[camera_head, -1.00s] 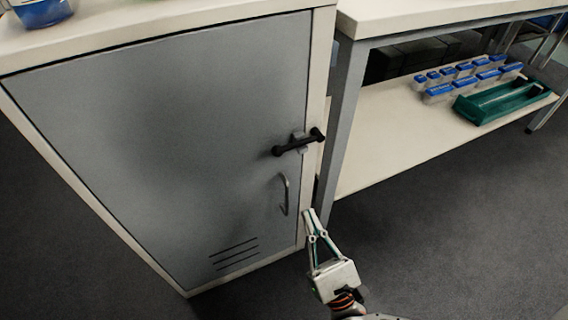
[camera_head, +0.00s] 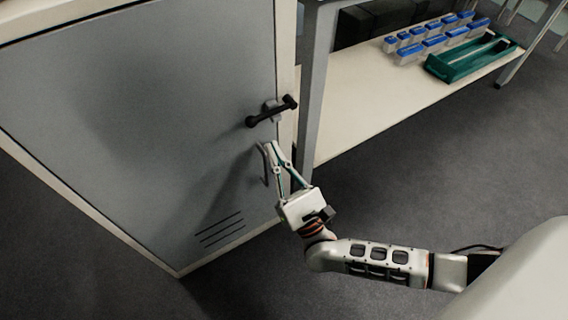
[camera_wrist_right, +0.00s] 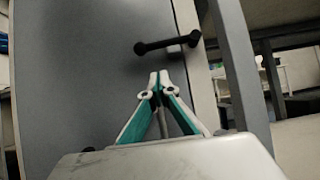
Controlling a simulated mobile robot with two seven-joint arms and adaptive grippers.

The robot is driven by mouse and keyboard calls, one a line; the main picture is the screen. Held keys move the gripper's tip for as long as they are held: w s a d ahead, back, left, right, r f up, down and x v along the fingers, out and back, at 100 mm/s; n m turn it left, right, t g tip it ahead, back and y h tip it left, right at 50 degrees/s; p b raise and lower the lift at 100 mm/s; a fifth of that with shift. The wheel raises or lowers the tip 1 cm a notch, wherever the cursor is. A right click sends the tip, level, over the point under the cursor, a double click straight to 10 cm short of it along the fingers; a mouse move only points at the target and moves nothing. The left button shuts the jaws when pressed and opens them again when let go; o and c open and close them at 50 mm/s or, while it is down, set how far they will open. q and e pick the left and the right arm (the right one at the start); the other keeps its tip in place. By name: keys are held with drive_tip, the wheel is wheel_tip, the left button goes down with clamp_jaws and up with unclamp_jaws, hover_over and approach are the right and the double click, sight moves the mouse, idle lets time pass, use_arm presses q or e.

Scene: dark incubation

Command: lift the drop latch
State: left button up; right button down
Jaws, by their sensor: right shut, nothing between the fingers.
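The drop latch is a black bar (camera_head: 271,111) with thick ends, lying across the right edge of a grey cabinet door (camera_head: 150,110). In the head view its right end is a little higher than its left. It also shows in the right wrist view (camera_wrist_right: 168,43), above my fingertips. My right gripper (camera_head: 269,147) is shut and empty, just below the latch and apart from it. Its fingertips are in front of the curved door handle (camera_head: 265,165), partly hiding it; I cannot tell whether they touch. In the wrist view the right gripper (camera_wrist_right: 158,75) points up. My left gripper is not in view.
A bench with a lower shelf (camera_head: 350,125) stands right of the cabinet, its grey leg (camera_head: 318,80) close to the latch side. The shelf holds several blue-lidded boxes (camera_head: 434,41) and a green tray (camera_head: 470,58). The floor in front is clear.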

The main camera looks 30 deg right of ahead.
sight(270, 111)
drive_tip(key=r, duration=0.1)
drive_tip(key=w+r, duration=0.1)
drive_tip(key=r, duration=0.1)
drive_tip(key=w+r, duration=0.1)
drive_tip(key=shift+r, duration=0.35)
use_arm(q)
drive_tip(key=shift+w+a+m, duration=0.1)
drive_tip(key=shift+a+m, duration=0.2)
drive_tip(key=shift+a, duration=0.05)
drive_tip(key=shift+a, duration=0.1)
use_arm(e)
drive_tip(key=shift+r+m+p, duration=0.1)
drive_tip(key=shift+m+p, duration=0.2)
drive_tip(key=shift+m, duration=0.1)
drive_tip(key=shift+a+r+h, duration=0.1)
drive_tip(key=shift+a+h, duration=0.05)
drive_tip(key=shift+h, duration=0.25)
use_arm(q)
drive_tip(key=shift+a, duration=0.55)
use_arm(e)
drive_tip(key=shift+m, duration=0.3)
